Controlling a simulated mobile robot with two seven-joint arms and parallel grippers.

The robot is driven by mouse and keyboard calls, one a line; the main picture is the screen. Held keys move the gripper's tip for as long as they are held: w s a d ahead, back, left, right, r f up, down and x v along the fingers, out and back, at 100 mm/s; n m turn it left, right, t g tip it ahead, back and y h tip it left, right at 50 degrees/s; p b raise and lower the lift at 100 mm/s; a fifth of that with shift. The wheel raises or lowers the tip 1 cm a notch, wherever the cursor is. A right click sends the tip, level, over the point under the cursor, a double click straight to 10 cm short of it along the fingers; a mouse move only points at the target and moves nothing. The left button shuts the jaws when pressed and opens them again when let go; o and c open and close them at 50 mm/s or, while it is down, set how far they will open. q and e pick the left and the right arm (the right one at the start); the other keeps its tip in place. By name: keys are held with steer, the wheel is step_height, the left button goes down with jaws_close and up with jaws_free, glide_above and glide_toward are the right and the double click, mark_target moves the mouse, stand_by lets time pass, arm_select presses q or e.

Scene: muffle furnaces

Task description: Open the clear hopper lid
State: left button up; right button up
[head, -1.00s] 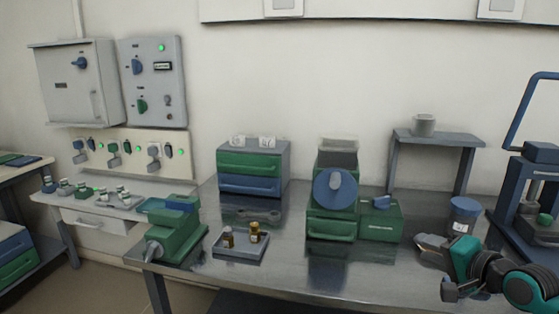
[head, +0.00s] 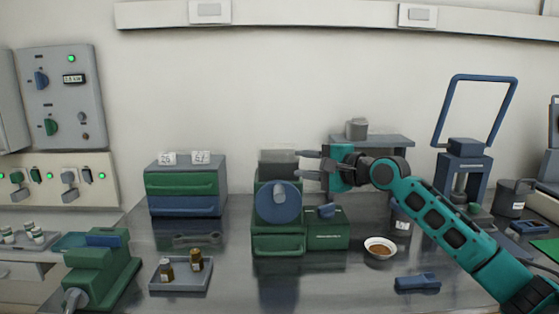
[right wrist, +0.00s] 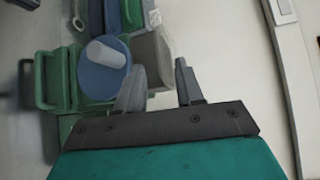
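The clear hopper lid (head: 279,155) sits on top of the grey hopper (head: 278,169) of the green machine (head: 279,230), which has a blue round disc (head: 279,202) on its front. The lid looks closed. My right gripper (head: 310,164) is just right of the hopper at lid height, fingers pointing left and apart. I cannot tell whether a finger touches the lid. My left gripper is not in view.
A green box (head: 327,230) adjoins the machine, with a small bowl (head: 380,248) to its right. A grey stand (head: 390,141) is behind my right arm. A drawer cabinet (head: 187,184) and a tray of bottles (head: 180,277) are at left. The table front is mostly clear.

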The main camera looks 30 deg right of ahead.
mark_target(283, 162)
steer(key=x, duration=0.8)
steer(key=shift+f, duration=0.1)
steer(key=c, duration=0.6)
steer(key=shift+f, duration=0.1)
jaws_close()
steer(key=shift+a+f, duration=0.1)
